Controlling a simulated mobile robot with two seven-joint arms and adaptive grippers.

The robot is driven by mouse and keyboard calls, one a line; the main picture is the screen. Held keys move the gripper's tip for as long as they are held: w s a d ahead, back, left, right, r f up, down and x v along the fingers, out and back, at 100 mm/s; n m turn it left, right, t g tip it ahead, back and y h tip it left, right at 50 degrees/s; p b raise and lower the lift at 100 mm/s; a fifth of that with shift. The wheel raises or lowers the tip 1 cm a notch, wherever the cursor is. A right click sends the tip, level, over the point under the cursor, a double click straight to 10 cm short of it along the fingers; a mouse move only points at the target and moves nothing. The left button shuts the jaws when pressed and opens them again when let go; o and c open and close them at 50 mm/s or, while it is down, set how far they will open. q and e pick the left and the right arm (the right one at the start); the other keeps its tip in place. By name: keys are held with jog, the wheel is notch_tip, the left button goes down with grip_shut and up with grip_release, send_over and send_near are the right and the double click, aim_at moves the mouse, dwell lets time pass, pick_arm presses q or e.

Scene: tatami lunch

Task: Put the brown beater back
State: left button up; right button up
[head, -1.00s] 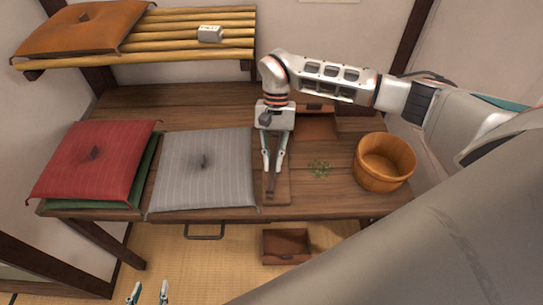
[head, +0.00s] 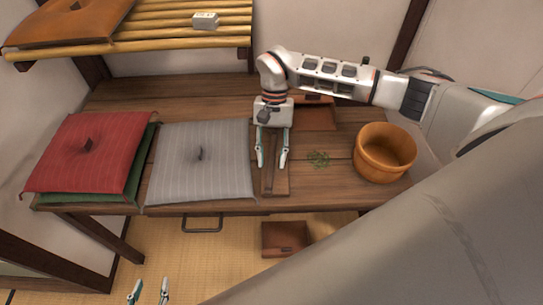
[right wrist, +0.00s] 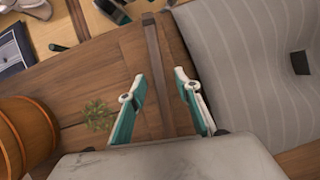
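The beater's end towards my wrist is hidden by my gripper. My left gripper (head: 149,287) is open and empty at the bottom left, low in front of the table.
A grey cushion (head: 205,165) and a red cushion (head: 85,150) on a green one (head: 80,198) fill the table's left. A green sprig (head: 318,158) and wooden bucket (head: 385,152) are right. A brown tray (head: 315,118) lies behind; a brown box (head: 285,240) is below.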

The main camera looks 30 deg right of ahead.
jog(key=v, duration=1.2)
jog(key=shift+s, duration=0.1)
